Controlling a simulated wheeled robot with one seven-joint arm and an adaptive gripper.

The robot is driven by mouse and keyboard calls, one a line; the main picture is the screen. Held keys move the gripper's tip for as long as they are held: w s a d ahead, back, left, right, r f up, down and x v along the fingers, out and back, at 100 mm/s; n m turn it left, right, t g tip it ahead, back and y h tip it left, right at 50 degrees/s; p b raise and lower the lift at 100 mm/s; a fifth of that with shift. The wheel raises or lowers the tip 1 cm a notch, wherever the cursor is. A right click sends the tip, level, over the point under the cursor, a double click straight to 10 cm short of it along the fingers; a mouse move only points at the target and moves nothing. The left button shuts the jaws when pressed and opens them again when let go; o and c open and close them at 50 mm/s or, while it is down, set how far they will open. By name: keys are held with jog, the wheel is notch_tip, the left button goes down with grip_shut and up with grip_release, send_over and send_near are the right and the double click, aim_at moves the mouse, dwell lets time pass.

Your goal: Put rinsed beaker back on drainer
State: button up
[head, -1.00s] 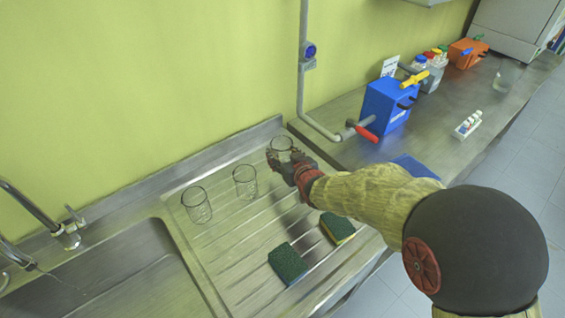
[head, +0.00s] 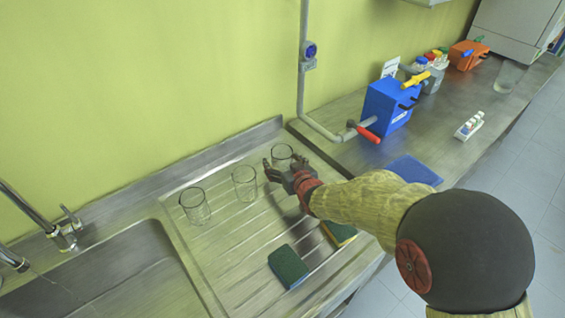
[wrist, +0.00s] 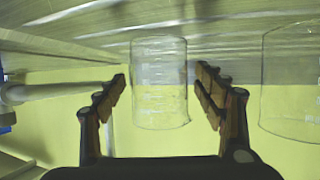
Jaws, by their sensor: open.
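Three clear glass beakers stand in a row on the ribbed steel drainer (head: 232,240): a left beaker (head: 195,206), a middle beaker (head: 245,183) and a far right beaker (head: 282,156). My gripper (head: 279,169) is at the far right beaker, partly in front of its lower part. In the wrist view my gripper (wrist: 162,95) is open, with a graduated beaker (wrist: 159,65) between and beyond its fingers. Gaps show on both sides, and the fingers look apart from the glass. Another beaker (wrist: 292,80) shows at the right of the wrist view.
Two green sponges lie on the drainer's front part, one (head: 288,266) in the open and one (head: 338,232) beside my arm. The sink (head: 100,275) and tap (head: 60,232) are at left. A blue box (head: 390,106) with a red-handled tap stands on the right bench.

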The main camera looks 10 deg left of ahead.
jog(key=shift+r, duration=0.1)
jog(key=shift+r, duration=0.15)
jog(key=p+v, duration=0.4)
jog(key=v, duration=0.8)
jog(key=s+d+r+m+g+h, duration=0.1)
jog(key=s+d+r+m+h, duration=0.2)
jog(key=d, duration=0.5)
jog(key=s+d+r+h, duration=0.1)
jog(key=d+r+h, duration=0.1)
jog(key=d+r, duration=0.45)
jog(key=s+d+r+m+g+h, duration=0.1)
jog(key=s+d, duration=0.4)
jog(key=s, duration=0.6)
jog(key=s+d+r+m+g+h, duration=0.1)
jog(key=s+d+r+m+g, duration=0.1)
jog(key=s+d, duration=0.4)
jog(key=s+g, duration=0.1)
jog(key=s, duration=0.3)
jog(key=shift+s+r+m+g, duration=0.25)
jog(key=shift+s+m+g, duration=0.05)
jog(key=shift+s+g, duration=0.1)
jog(key=shift+w, duration=0.1)
jog(key=shift+c, duration=0.8)
